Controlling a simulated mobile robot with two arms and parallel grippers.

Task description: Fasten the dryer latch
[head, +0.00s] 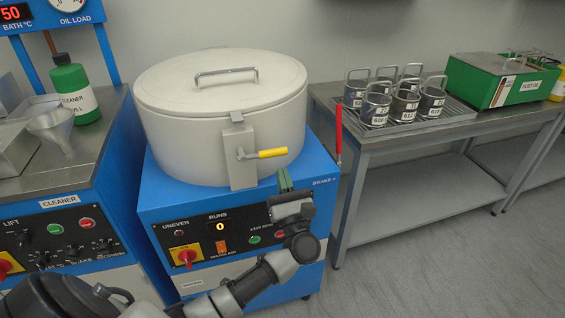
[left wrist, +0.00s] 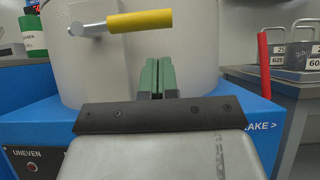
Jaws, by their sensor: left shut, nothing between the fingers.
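The dryer (head: 220,125) is a cream drum with its lid (head: 215,80) down, set on a blue cabinet. Its latch has a metal plate on the drum's front and a yellow handle (head: 272,153) that points right, roughly level. The handle also shows at the top of the left wrist view (left wrist: 140,20). My left gripper (head: 284,180) is shut and empty, just below and right of the yellow handle, apart from it. Its green fingers (left wrist: 156,76) point at the drum wall in the left wrist view. My right gripper is not in view.
A red lever (head: 339,131) stands at the cabinet's right side. A bench at right holds a rack of metal cups (head: 405,103) and a green box (head: 497,85). The cleaner unit with a funnel (head: 54,126) and green bottle (head: 74,90) is at left.

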